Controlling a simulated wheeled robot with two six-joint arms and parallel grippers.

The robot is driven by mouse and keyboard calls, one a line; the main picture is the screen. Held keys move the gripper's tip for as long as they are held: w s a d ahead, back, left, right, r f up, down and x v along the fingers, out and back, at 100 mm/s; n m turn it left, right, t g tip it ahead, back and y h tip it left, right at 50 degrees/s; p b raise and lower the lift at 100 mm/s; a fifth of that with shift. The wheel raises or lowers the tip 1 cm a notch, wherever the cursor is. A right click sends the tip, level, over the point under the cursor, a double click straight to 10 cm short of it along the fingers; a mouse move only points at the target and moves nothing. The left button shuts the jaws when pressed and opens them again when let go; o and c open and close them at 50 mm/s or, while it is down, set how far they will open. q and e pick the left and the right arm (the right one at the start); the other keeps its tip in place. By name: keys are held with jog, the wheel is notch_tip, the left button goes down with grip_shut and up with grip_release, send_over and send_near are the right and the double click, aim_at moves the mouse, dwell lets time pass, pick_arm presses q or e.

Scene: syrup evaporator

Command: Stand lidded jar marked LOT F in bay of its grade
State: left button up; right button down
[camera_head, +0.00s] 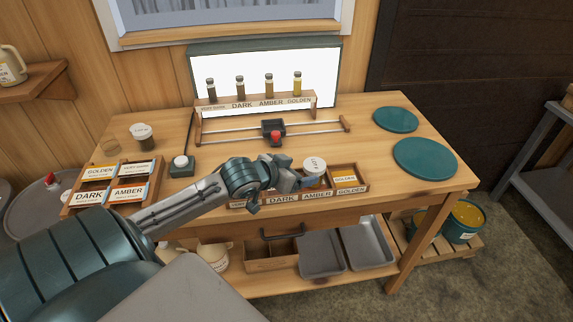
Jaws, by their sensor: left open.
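A jar with a white lid and amber-yellow contents (315,178) stands upright in the wooden bay tray (361,177), behind the AMBER label. The lid has writing too small to read. My left gripper (303,183) is open at the left side of this jar; whether its fingers touch it I cannot tell. The tray's front reads DARK, AMBER and GOLDEN; my arm hides its left end. The GOLDEN bay holds a small label card (344,179). My right gripper is not in view.
Graded sample vials (269,84) stand on a rack before a lit panel. A slider with a red knob (275,137) lies behind the tray. A dark jar (143,136), a label-card holder (116,190) and green discs (425,157) are on the table. The right front is clear.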

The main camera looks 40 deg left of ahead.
pick_arm(q)
jog(key=shift+p+v, duration=0.35)
jog(key=shift+v, duration=1.95)
